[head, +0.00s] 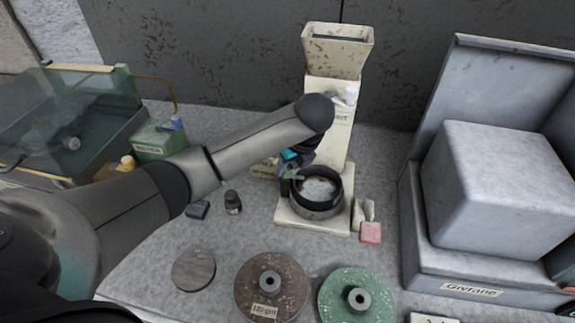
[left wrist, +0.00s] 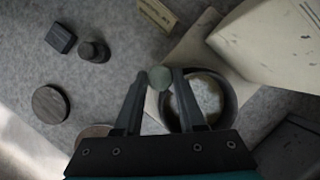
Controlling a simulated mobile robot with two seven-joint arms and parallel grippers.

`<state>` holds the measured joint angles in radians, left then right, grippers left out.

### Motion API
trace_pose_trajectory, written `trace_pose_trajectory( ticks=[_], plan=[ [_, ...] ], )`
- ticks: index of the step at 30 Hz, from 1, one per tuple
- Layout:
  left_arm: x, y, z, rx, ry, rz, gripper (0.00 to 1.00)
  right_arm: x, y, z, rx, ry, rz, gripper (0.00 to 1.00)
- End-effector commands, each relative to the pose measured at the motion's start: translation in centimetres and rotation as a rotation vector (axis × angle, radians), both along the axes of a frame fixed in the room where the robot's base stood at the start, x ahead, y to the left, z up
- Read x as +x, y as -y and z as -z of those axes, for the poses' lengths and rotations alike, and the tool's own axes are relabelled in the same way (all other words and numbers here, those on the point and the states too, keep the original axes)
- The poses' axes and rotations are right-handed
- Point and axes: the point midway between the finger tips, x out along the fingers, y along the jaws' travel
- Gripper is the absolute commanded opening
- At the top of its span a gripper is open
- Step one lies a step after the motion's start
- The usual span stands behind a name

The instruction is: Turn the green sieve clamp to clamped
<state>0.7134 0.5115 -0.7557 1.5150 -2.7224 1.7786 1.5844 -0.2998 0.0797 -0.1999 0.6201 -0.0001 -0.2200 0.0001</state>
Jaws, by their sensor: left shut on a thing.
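The sieve, a dark round ring (head: 318,203) with a pale inside, sits on the cream base of a tall hopper stand (head: 338,110). It also shows in the left wrist view (left wrist: 228,88). The green sieve clamp (head: 293,174) is at the left side of the sieve's rim. In the left wrist view the clamp (left wrist: 160,78) is a pale green rounded piece between the fingertips. My left gripper (left wrist: 160,80) is shut on the clamp, and in the head view it (head: 289,172) reaches down from the arm above. The arm hides part of the stand. My right gripper is not in view.
A brown disc (head: 245,297) and a green disc (head: 335,300) lie at the front. A large grey block (head: 490,200) fills the right.

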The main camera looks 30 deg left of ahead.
Motion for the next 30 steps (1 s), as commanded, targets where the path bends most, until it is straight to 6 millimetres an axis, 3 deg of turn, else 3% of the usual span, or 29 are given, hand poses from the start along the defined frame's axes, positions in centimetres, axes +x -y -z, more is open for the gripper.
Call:
trace_pose_trajectory(
  ticks=[13,14,15,22,30],
  plan=[
    [0.03,0.01,-0.04,-0.001,0.001,-0.011,0.0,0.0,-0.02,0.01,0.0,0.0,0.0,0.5],
    [0.03,0.01,-0.04,-0.001,0.001,-0.011,0.4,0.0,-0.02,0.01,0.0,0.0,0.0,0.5],
    [0.03,0.01,-0.04,-0.001,0.001,-0.011,0.45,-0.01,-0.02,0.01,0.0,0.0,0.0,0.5],
    [0.02,0.01,-0.01,0.0,0.001,-0.009,0.69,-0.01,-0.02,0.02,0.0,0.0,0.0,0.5],
    [0.0,0.06,-0.13,0.0,0.0,-0.009,0.69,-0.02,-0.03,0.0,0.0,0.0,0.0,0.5]
  ],
)
